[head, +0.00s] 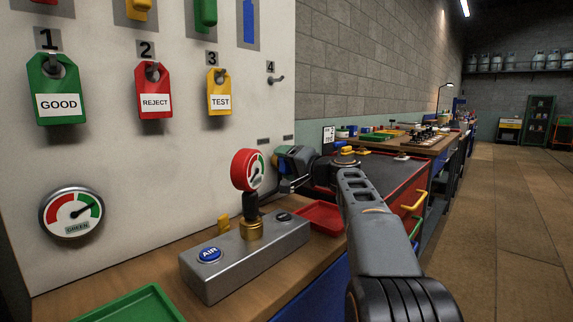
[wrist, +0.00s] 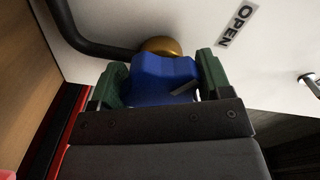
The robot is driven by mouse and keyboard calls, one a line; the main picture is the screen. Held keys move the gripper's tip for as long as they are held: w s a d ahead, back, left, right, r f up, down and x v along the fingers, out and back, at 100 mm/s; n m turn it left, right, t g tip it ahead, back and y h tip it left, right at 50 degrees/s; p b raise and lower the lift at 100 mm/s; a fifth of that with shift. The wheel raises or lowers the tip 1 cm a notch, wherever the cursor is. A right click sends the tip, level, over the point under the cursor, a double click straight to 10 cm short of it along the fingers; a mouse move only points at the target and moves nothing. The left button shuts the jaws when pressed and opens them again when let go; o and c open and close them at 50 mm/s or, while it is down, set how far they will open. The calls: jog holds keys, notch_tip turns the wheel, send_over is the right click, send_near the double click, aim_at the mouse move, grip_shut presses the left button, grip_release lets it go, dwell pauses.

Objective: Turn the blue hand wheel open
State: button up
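The blue hand wheel (wrist: 160,78) sits on a brass valve body (wrist: 162,46) joined to a dark pipe (wrist: 85,38) on the white panel. In the wrist view, my gripper (wrist: 165,85) has one green finger pad on each side of the wheel, both close against it. The gripper looks shut on the wheel. A label reading OPEN (wrist: 237,25) is on the panel to the right of the wheel. In the head view, my gripper (head: 288,160) is at the panel's right edge, and it hides most of the wheel.
A grey box (head: 245,262) with a blue AIR button and a red gauge (head: 248,170) stands on the bench, near my arm. A red tray (head: 322,217) lies behind it. A green tray (head: 135,305) is in front. Tags hang on the panel. The floor at right is clear.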

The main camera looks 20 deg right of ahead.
jog(key=o, duration=0.4)
jog(key=shift+c, duration=0.2)
jog(key=p+v, duration=0.1)
jog(key=v, duration=1.2)
jog(key=shift+s, duration=0.35)
jog(key=shift+d, duration=0.1)
